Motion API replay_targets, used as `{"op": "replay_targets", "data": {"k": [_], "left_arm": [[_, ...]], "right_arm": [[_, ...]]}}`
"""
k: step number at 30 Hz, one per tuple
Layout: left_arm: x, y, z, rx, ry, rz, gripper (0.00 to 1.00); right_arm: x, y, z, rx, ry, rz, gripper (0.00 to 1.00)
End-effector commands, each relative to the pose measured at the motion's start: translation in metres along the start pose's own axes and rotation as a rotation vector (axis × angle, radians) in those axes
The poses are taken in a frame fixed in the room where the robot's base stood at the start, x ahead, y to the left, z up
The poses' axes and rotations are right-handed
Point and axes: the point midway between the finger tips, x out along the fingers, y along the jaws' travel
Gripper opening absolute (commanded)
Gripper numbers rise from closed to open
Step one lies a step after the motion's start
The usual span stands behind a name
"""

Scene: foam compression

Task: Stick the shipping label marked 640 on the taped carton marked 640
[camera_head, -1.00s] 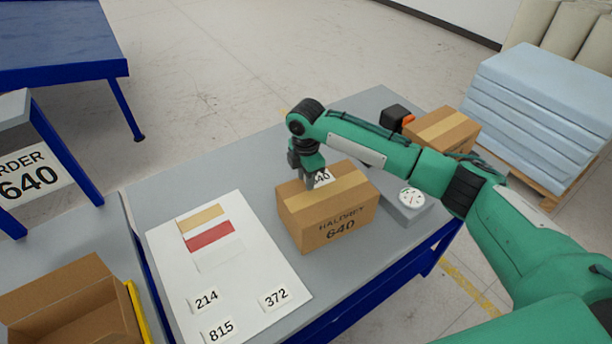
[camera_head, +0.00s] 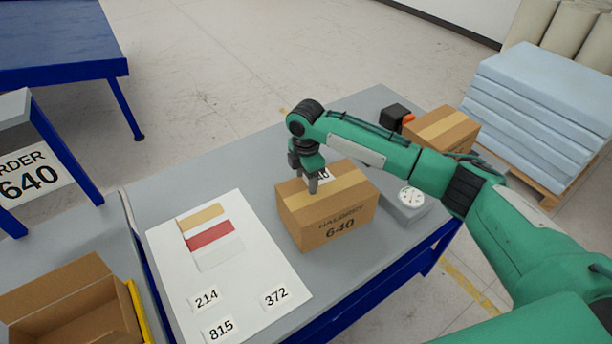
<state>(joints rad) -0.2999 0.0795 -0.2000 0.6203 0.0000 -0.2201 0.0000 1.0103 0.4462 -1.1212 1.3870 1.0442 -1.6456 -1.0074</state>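The taped carton marked 640 (camera_head: 318,225) stands on the grey table, with a tan tape strip along its top. A white label (camera_head: 323,176) lies on the carton's top, partly hidden behind my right gripper; only part of its number shows. My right gripper (camera_head: 313,188) points down at the carton's top, right at the label. Its fingers look close together, but I cannot tell whether they hold the label's edge. My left gripper is not in view.
A white sheet (camera_head: 260,265) holds labels 214 (camera_head: 206,298), 815 (camera_head: 221,330) and 372 (camera_head: 275,296). An open carton (camera_head: 70,310) is at lower left. A second taped carton (camera_head: 440,130) and a grey device with a round dial (camera_head: 411,197) are to the right.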

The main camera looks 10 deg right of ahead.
Motion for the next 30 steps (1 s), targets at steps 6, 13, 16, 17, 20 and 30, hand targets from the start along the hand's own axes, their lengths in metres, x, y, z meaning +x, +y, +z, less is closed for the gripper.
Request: {"op": "replay_targets", "data": {"k": [6, 13, 16, 17, 20, 30], "left_arm": [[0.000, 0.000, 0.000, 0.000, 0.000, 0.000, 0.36], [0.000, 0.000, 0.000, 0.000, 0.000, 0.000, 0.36], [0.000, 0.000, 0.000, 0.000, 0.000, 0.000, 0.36], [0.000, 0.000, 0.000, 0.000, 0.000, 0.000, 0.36], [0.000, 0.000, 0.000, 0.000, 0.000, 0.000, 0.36], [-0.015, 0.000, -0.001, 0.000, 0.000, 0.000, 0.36]], "right_arm": [[0.001, 0.000, 0.001, 0.001, -0.001, 0.000, 0.55], [0.000, 0.001, 0.001, 0.001, -0.001, 0.002, 0.55], [-0.001, 0.001, 0.001, 0.001, -0.001, 0.003, 0.55], [-0.001, 0.001, 0.001, 0.001, -0.001, 0.003, 0.55], [-0.001, 0.001, 0.001, 0.001, -0.001, 0.003, 0.55], [-0.017, 0.001, 0.000, 0.001, 0.000, 0.004, 0.55]]}}
